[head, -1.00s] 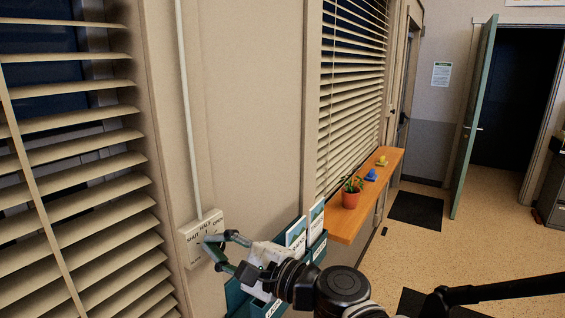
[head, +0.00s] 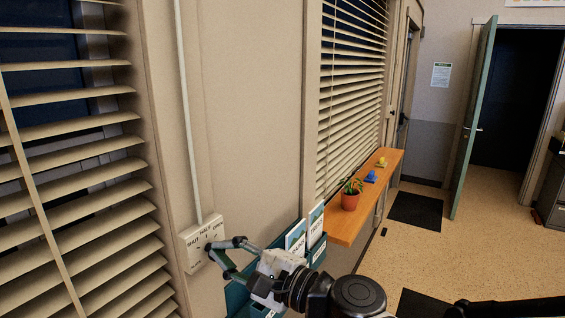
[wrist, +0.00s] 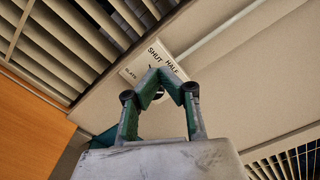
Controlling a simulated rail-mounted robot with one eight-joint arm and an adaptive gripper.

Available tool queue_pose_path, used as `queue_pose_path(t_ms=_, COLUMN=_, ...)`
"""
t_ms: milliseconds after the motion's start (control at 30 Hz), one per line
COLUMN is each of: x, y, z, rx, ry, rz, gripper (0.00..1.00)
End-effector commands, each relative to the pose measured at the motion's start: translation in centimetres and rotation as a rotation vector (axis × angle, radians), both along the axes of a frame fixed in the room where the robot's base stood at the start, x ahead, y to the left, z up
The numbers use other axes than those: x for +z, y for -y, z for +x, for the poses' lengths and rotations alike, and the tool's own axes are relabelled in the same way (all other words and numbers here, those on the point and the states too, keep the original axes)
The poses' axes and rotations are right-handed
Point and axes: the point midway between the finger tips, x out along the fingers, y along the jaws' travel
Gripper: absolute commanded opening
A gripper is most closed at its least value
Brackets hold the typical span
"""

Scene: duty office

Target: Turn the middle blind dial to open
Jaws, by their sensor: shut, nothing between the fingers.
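The white dial panel (head: 203,236), marked SHUT, HALF and OPEN, is on the wall at lower centre-left in the head view, below a pale vertical conduit. My gripper (head: 212,248) is at the panel's face, its fingertips in front of the dial area. The fingers hide most of the dial, so its setting cannot be read. In the wrist view, the panel (wrist: 142,70) shows SHUT and HALF behind my gripper (wrist: 163,73). The fingertips are together, with nothing visible held. Whether they touch the dial cannot be told.
A slatted blind (head: 80,215) stands left of the panel, another blind (head: 350,90) to its right. A teal leaflet rack (head: 318,254) is close beside my gripper. Further right, an orange shelf (head: 343,231) holds a potted plant (head: 351,196) and small items.

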Motion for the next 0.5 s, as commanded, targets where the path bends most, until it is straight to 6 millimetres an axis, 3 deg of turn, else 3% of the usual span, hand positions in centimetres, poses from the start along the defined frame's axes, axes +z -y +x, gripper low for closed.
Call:
queue_pose_path(t_ms=300, x=0.1, y=2.8, z=-1.7, rx=-0.002, ry=0.000, rz=0.000, gripper=0.00)
queue_pose_path(t_ms=500, x=0.0, y=3.2, z=-2.1, rx=0.000, ry=0.000, rz=0.000, gripper=0.00)
